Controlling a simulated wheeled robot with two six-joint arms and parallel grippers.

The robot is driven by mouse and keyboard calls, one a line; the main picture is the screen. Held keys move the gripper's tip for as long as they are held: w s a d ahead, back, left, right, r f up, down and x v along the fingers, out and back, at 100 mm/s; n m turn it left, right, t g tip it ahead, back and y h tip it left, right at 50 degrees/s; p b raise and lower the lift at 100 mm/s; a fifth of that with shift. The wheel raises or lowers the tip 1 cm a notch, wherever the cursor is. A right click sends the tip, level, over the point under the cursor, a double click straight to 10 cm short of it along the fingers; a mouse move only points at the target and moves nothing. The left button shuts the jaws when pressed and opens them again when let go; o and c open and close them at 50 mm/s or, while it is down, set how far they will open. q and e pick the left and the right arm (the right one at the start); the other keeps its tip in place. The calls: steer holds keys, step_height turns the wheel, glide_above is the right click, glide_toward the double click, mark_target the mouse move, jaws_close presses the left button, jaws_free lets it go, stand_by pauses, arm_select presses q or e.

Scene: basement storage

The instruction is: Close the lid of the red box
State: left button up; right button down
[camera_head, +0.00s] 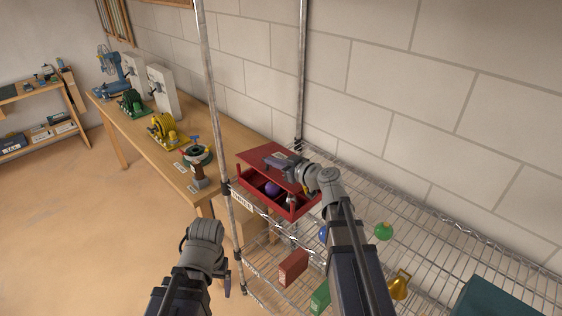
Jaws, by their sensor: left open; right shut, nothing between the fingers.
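The red box (266,198) stands on the wire shelf, with a purple ball (272,188) inside. Its red lid (258,156) is raised above the front rim, leaving a gap through which the inside shows. My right gripper (270,161) is shut and empty over the top of the lid; whether it touches the lid is hard to tell. My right wrist hides the right part of the box and lid. My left gripper (207,238) is open and apart from the box, low in front of the shelf; its fingers are mostly hidden.
A metal shelf post (216,100) rises left of the box. A green ball (383,231), a gold bell (399,284) and a red block (293,267) are to the right and below. A wooden bench (180,160) with reels stands at left. Open floor lies at lower left.

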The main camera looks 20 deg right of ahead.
mark_target(271, 176)
steer(key=shift+a+f+n+b, duration=0.25)
steer(key=shift+f+n+b, duration=0.4)
steer(key=shift+f, duration=0.35)
steer(key=shift+s+a+f+n+t+h+b, duration=0.2)
steer(key=shift+f+n+t+h+b, duration=0.3)
steer(key=shift+n, duration=0.25)
steer(key=shift+s+r, duration=0.15)
